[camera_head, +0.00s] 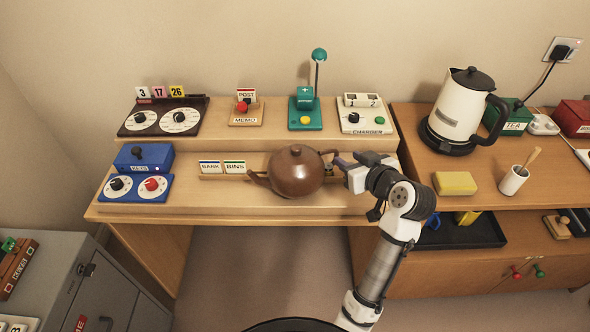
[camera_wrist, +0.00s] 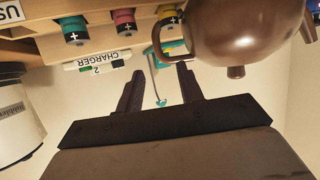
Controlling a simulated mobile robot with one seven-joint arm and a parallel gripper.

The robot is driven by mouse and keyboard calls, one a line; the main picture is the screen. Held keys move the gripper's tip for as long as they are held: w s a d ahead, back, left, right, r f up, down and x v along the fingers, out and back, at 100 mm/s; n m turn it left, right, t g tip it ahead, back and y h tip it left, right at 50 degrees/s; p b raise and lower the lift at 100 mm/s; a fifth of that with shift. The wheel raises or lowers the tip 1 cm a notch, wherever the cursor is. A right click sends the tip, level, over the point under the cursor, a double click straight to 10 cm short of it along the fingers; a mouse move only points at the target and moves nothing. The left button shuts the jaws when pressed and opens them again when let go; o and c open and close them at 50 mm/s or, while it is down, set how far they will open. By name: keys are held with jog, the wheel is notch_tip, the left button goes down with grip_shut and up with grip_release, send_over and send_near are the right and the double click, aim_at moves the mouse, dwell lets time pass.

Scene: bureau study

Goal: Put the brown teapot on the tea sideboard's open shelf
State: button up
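The brown teapot (camera_head: 297,174) stands upright on the lower level of the desk, its spout to the left and its handle to the right. My gripper (camera_head: 347,161) is at the handle side, just right of it. In the wrist view, which is upside down, the teapot (camera_wrist: 235,30) is at the upper right. My gripper's fingers (camera_wrist: 161,74) are apart there, with the handle close by their tips; I cannot tell whether it lies between them. The tea sideboard (camera_head: 425,178) is at right. Its open shelf (camera_head: 515,240) lies below the top, holding a black tray (camera_head: 485,234).
A kettle (camera_head: 458,112), yellow sponge (camera_head: 455,183) and white cup (camera_head: 513,180) stand on the sideboard top. A wooden stamp (camera_head: 557,228) is on the shelf's right; shelf room between tray and stamp looks narrow. Label cards (camera_head: 222,167) stand behind the spout, a charger (camera_head: 366,117) behind my gripper.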

aim_at(338, 152)
jog(key=p+x, duration=0.2)
jog(key=x, duration=0.7)
jog(key=shift+p, duration=0.4)
jog(key=shift+c, duration=0.4)
grip_shut()
